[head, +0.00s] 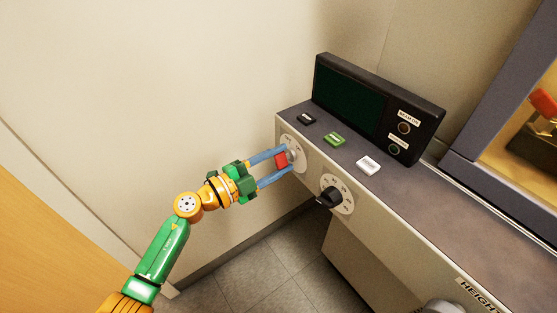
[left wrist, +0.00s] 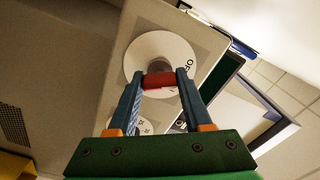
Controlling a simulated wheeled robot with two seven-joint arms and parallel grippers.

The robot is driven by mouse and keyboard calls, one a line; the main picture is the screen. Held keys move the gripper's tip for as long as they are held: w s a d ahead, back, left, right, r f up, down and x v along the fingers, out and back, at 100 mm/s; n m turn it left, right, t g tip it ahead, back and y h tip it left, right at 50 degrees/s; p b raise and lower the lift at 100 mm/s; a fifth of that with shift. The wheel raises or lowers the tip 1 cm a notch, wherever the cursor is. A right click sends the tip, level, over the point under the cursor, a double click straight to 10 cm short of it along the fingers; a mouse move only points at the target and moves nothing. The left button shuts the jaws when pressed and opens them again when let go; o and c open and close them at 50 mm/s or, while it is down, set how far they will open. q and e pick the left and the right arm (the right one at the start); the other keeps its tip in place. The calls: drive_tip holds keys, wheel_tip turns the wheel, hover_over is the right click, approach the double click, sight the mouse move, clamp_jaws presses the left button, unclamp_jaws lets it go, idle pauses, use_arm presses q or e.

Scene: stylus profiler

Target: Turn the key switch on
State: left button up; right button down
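The key switch has a red handle (head: 281,160) standing out from a round white dial plate (head: 298,153) at the left end of the console's front panel. My left gripper (head: 286,159) is at the key switch, with one blue finger on each side of the red handle. In the left wrist view the red handle (left wrist: 159,81) fills the gap between the fingertips, and both appear to touch it. The dial plate (left wrist: 140,60) lies behind it, with part of an "OFF" label showing. The gripper hides part of the dial. My right gripper is in neither view.
A black rotary knob (head: 329,197) is right of the key switch on the panel. Black, green (head: 335,139) and white (head: 368,165) buttons sit on the console top before a dark display (head: 350,95). A wall stands close on the left.

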use_arm(q)
clamp_jaws()
drive_tip(key=shift+f+m, duration=0.1)
drive_tip(key=shift+m, duration=0.7)
drive_tip(key=m, duration=0.4)
drive_tip(key=shift+b, duration=0.35)
drive_tip(key=m+b, duration=0.1)
drive_tip(key=m, duration=0.5)
drive_tip(key=shift+m, duration=0.3)
drive_tip(key=o, duration=1.2)
unclamp_jaws()
